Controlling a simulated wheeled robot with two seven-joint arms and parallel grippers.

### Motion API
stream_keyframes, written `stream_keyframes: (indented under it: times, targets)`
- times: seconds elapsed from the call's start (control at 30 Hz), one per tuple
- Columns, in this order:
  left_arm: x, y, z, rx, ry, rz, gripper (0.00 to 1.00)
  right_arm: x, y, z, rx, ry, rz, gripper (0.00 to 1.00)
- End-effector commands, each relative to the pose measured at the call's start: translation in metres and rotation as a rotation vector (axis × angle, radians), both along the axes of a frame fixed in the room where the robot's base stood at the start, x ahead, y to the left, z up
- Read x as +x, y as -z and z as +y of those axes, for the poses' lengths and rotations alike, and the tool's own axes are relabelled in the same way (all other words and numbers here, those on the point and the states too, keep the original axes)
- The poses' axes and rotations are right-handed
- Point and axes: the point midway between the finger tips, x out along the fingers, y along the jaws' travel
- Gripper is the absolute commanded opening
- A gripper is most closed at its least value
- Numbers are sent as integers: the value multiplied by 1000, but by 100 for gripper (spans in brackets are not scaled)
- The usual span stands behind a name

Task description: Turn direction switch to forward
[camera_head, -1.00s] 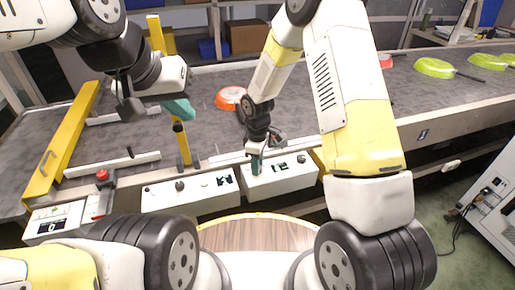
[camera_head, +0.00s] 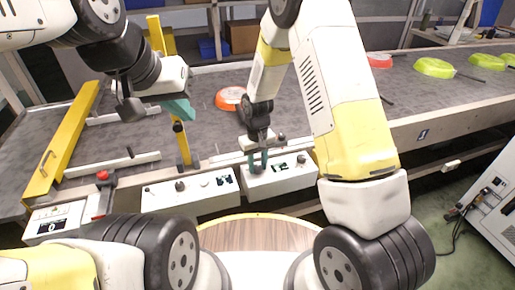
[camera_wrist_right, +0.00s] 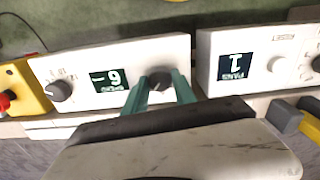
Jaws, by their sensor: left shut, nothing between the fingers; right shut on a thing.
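The right control box (camera_head: 290,182) stands at the conveyor's front edge. My right gripper (camera_head: 258,168) points down onto its left part. In the right wrist view its teal fingers (camera_wrist_right: 160,88) are shut on a small dark knob (camera_wrist_right: 159,76) beside the box's display (camera_wrist_right: 110,80). The fingers partly cover this knob, and I cannot read any label by it. A second dark knob (camera_wrist_right: 59,91) sits at the other end of the same box. My left gripper (camera_head: 182,110) is shut and empty above the conveyor, away from the boxes.
An orange pan (camera_head: 229,97) and green pans (camera_head: 434,67) lie on the conveyor (camera_head: 340,95). A yellow post (camera_head: 181,145) rises between the arms.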

Motion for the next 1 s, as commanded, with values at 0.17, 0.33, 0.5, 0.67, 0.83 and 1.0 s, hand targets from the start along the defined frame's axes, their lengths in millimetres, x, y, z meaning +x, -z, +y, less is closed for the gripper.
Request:
stream_keyframes:
  times: [0.17,0.33,0.5,0.67,0.83,1.0]
  targets:
    - [0,0,0,0,0,0,0,1,0,0,0,73,-2,0]
    - [0,0,0,0,0,0,0,1,0,0,0,109,-2,0]
    - [0,0,0,0,0,0,0,1,0,0,1,121,-2,0]
    - [0,0,0,0,0,0,0,1,0,0,1,122,-2,0]
    - [0,0,0,0,0,0,0,1,0,0,1,122,-2,36]
    - [0,0,0,0,0,0,0,0,0,0,0,121,-1,54]
